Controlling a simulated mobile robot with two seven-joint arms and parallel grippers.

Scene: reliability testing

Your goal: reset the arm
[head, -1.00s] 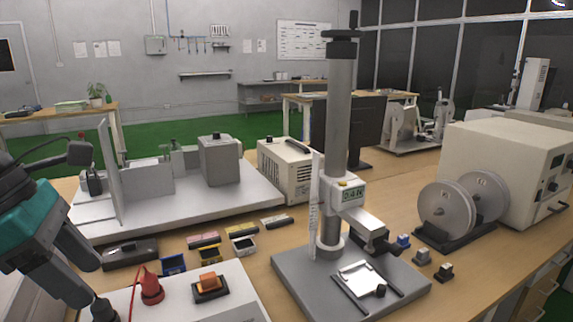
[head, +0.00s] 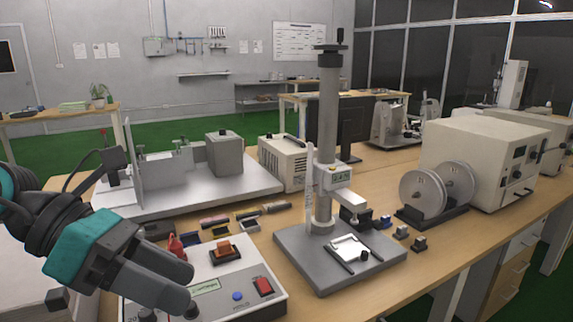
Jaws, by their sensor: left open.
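My left gripper (head: 187,287) comes in from the left edge, teal and dark grey. Its two fingers are open with nothing seen between them. They point right and slightly down, in front of the left part of the white control box (head: 262,284), and hide part of it. Whether they touch the box cannot be told. The test stand (head: 326,140) stands upright right of the box, with a grey column, a small digital gauge and a flat base. The gripper is well apart from it. My right gripper is not in view.
A grey fixture platform (head: 240,193) lies behind. A beige machine (head: 470,160) and two reels (head: 423,192) stand right. The right front tabletop is fairly clear.

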